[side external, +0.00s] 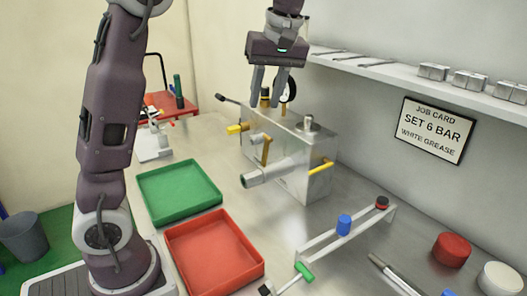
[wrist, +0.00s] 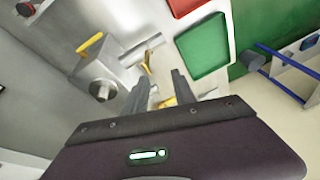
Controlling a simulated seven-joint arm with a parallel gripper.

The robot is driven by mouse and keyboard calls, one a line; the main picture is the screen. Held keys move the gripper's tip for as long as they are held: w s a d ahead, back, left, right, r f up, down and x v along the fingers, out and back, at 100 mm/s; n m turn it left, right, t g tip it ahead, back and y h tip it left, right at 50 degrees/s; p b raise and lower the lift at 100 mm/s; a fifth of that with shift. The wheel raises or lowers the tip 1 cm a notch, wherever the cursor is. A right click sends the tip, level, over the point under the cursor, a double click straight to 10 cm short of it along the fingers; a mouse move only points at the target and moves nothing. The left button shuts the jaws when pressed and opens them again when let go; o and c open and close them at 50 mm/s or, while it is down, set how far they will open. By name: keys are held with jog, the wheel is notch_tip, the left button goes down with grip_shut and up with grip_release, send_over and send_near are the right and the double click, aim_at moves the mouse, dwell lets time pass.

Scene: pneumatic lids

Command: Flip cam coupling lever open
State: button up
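A silver metal block (side external: 300,165) stands on the bench, with several yellow handles. A round coupling stub (side external: 265,174) sticks out of its front. A yellow lever (side external: 266,150) stands upright just above the stub, and looks like the cam lever. In the wrist view a yellow lever (wrist: 147,66) shows beside a silver stub, just beyond the fingertips. My gripper (side external: 269,90) points down above the back of the block, fingers apart and empty. It also shows in the wrist view (wrist: 161,78). Whether it touches anything there I cannot tell.
Another yellow handle (side external: 321,167) is on the block's right and one (side external: 237,129) on its left. A black-rimmed gauge (side external: 289,90) stands close behind my fingers. Green (side external: 178,190) and red (side external: 213,250) trays lie in front. A shelf (side external: 400,75) runs along the wall.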

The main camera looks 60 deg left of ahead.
jog(key=w+a+f+n+g+y, duration=0.1)
jog(key=w+a+f+n, duration=0.1)
jog(key=w+f+n, duration=0.15)
send_over(264, 149)
jog(key=w+d, duration=0.1)
jog(key=d, duration=0.1)
jog(key=shift+m, duration=0.25)
notch_tip(264, 149, down, 7)
jog(key=shift+w+r, duration=0.15)
jog(key=shift+r, duration=0.05)
jog(key=x, duration=0.7)
grip_shut()
dwell(0.3)
